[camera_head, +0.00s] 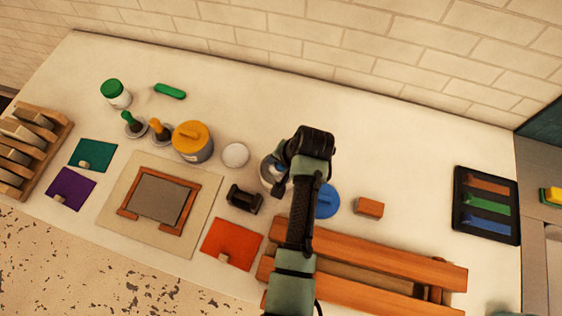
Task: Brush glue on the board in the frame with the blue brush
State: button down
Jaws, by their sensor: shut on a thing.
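The board (158,198) is a grey panel lying inside a brown wooden frame (187,220), on a beige sheet at the left. My gripper (279,186) is mostly hidden by my own wrist, over the middle of the table. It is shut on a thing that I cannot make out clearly. No blue brush shows anywhere in the open, so the held thing is taken as that brush. A pale round pot (268,169), partly covered by my gripper, stands right there. A blue round lid (326,201) lies just right of my arm. My gripper is apart from the board, to its right.
A green brush (132,120) and an orange brush (157,127) stand left of a yellow-lidded pot (192,148). A black stand (244,199) and an orange sheet (230,243) lie between board and arm. A wooden rack (410,266) and black tray (461,217) are at right.

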jog(key=shift+r+p, duration=3)
jog(key=shift+r, duration=0.35)
jog(key=shift+f, duration=0.1)
